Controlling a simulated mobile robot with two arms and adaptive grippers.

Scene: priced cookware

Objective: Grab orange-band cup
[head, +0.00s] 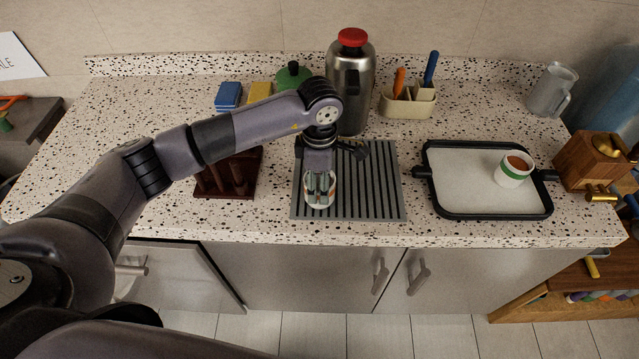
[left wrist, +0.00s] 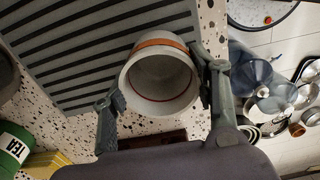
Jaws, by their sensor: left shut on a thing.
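The orange-band cup (head: 320,203) is white and stands at the front left part of the grey ribbed mat (head: 388,190) in the head view. In the left wrist view the cup (left wrist: 160,98) shows its round open mouth, with the orange band along its far side. My left gripper (head: 320,181) reaches down over the cup and is shut on it, with one finger on either side. The fingers also show in the left wrist view (left wrist: 158,95). The cup's base is hidden there, so I cannot tell whether it touches the mat. My right gripper is out of view.
A green-band cup (head: 513,173) sits on a black-rimmed tray (head: 490,214) to the right. A steel flask (head: 351,90) with a red lid stands behind the mat. A dark wooden rack (head: 212,182) is left of it. The counter's front edge is close.

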